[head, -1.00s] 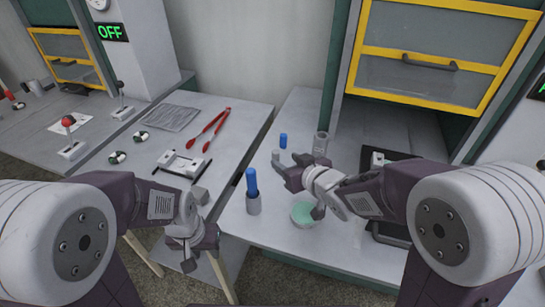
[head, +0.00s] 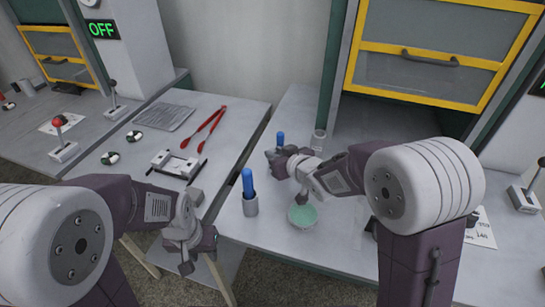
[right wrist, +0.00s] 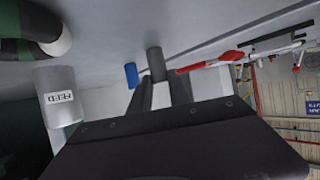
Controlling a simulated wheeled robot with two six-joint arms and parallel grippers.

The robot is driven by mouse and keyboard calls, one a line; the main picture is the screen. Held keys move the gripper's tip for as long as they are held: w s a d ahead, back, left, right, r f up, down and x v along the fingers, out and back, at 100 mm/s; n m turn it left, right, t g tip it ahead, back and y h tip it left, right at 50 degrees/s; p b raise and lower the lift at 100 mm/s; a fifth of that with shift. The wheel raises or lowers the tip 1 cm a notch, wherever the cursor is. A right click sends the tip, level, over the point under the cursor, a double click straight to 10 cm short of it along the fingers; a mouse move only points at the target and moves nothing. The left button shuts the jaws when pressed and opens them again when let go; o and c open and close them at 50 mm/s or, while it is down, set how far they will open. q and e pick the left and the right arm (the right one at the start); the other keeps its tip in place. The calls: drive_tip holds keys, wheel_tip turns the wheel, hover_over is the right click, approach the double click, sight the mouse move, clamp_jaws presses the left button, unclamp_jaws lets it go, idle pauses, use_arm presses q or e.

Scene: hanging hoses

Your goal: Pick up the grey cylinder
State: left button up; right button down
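The grey cylinder (right wrist: 155,62) shows in the right wrist view just beyond my right fingertips, in line with the gap between them. It is next to a short blue cylinder (right wrist: 132,76). In the head view my right gripper hides the grey cylinder, while the blue cylinder (head: 281,138) shows just behind it. My right gripper (head: 273,157) is low over the right table; its two fingers stand apart in the wrist view. Whether they reach around the cylinder is not clear. My left gripper (head: 196,258) hangs at the near edge of the left table, away from the cylinder; its opening is unclear.
A grey cup (head: 250,206) holding a blue rod (head: 247,182) and a green bowl (head: 302,216) stand nearer. A grey container (right wrist: 60,96) labelled FEED stands close by and also shows in the head view (head: 318,140). Red tongs (head: 212,128) lie on the left table.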

drive_tip(key=s+d+r+p, duration=0.2)
drive_tip(key=d+r+p, duration=0.6)
drive_tip(key=d+r, duration=0.3)
drive_tip(key=shift+d, duration=0.25)
drive_tip(key=shift+s+f, duration=0.1)
drive_tip(key=shift+s, duration=0.05)
